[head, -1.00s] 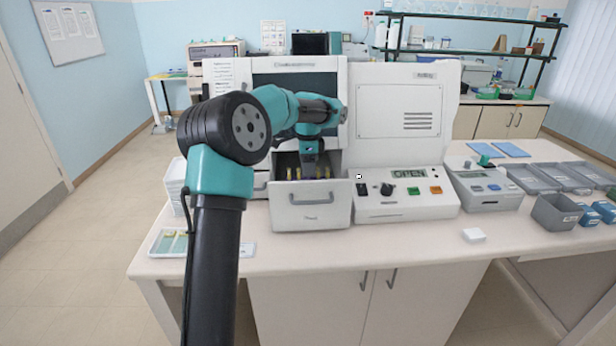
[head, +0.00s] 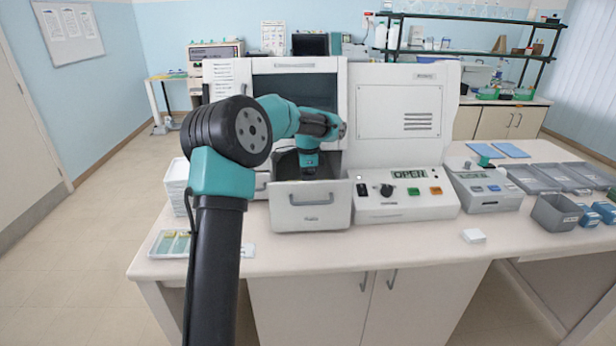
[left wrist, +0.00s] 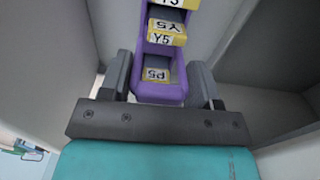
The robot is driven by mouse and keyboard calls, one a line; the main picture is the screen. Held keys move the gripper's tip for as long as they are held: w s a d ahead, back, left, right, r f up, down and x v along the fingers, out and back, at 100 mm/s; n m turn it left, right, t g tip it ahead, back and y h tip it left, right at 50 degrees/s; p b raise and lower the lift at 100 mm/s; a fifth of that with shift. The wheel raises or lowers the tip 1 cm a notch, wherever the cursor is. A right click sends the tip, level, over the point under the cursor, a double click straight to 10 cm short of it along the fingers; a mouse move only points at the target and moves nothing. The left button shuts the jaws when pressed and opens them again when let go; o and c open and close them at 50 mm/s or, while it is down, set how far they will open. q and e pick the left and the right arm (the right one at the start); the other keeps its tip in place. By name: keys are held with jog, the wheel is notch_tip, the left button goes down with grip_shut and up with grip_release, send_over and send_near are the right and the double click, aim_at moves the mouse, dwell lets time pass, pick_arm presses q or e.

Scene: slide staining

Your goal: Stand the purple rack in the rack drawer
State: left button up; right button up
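The purple rack (left wrist: 157,91) shows in the left wrist view, holding slides with yellow labelled ends such as Y5 and P5. My left gripper (left wrist: 160,82) has one finger on each side of the rack and is shut on it. In the head view the left gripper points straight down into the open rack drawer (head: 311,215). The drawer front hides the fingertips and the rack there, so I cannot tell whether the rack touches the drawer floor. Grey walls surround the rack in the wrist view. My right gripper is not in view.
The drawer sticks out of the white stainer (head: 400,115). Its control panel (head: 405,195) to the right reads OPEN. A slide tray (head: 172,243) lies at the front left of the bench. A small white block (head: 474,236) lies right of the panel, with bare bench around it.

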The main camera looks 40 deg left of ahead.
pick_arm(q)
jog(key=shift+o, duration=0.7)
jog(key=shift+r, duration=0.15)
notch_tip(320, 180, up, 12)
dwell(0.5)
